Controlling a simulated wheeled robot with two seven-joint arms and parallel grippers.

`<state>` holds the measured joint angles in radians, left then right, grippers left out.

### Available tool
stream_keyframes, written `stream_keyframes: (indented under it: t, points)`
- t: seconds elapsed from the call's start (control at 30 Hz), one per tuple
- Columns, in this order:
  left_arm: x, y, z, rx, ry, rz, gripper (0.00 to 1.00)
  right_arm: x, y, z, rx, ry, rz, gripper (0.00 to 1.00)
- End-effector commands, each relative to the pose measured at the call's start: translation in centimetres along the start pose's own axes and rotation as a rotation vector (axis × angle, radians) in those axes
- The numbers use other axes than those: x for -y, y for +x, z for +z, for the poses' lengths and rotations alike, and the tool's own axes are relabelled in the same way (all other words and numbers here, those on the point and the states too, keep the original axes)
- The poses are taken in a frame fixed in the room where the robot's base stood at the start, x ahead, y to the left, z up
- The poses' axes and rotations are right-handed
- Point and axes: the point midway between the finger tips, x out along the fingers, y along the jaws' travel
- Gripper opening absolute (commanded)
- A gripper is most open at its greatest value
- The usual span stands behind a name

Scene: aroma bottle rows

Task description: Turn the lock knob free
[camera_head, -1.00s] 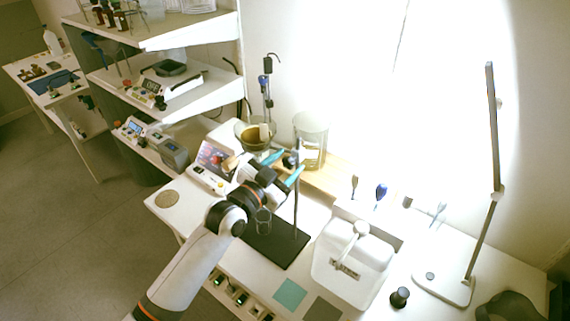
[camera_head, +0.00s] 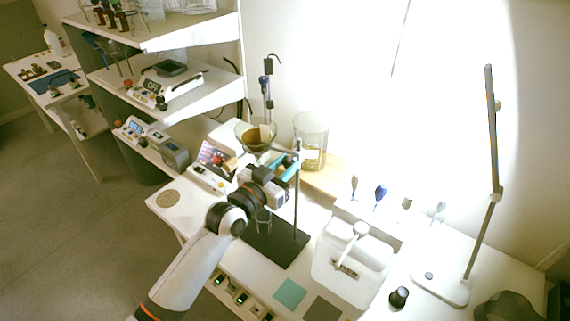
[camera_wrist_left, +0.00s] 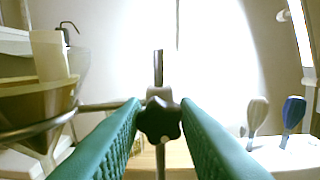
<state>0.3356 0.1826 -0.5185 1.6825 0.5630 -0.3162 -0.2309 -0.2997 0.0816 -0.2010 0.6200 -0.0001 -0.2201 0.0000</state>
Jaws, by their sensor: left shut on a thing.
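The black star-shaped lock knob (camera_wrist_left: 158,120) sits on a clamp on the upright metal rod (camera_head: 296,205). In the left wrist view it is between the teal fingertips of my left gripper (camera_wrist_left: 160,108). In the head view my left gripper (camera_head: 285,166) reaches the rod from the left, its fingers close together and shut on the knob, which they mostly hide there. A ring arm runs left from the clamp to the glass funnel (camera_head: 256,137), which holds brown liquid; it also shows in the left wrist view (camera_wrist_left: 40,105). My right gripper is out of view.
The rod rises from a black base plate (camera_head: 275,245). A glass cylinder (camera_head: 311,130) stands behind it. A white box-shaped device (camera_head: 350,265) is to the right, and a lamp (camera_head: 492,130) stands further right. Shelves (camera_head: 195,100) are at the left.

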Motion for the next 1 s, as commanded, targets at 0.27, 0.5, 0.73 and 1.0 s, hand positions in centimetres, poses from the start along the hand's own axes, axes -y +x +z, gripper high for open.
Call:
stream_keyframes:
  t: [0.27,0.5,0.73,1.0]
  points:
    - [-0.1,0.0,0.1,0.0,-0.266,0.001,0.05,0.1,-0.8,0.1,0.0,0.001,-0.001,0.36]
    - [-0.2,0.0,0.1,0.0,-0.495,0.001,0.05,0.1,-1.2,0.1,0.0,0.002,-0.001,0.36]
    - [-0.3,0.0,0.0,0.0,-0.713,0.001,0.05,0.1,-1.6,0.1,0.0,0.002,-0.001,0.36]
    - [-0.3,0.0,0.0,0.002,-0.97,0.0,0.05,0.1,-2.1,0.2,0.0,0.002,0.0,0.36]
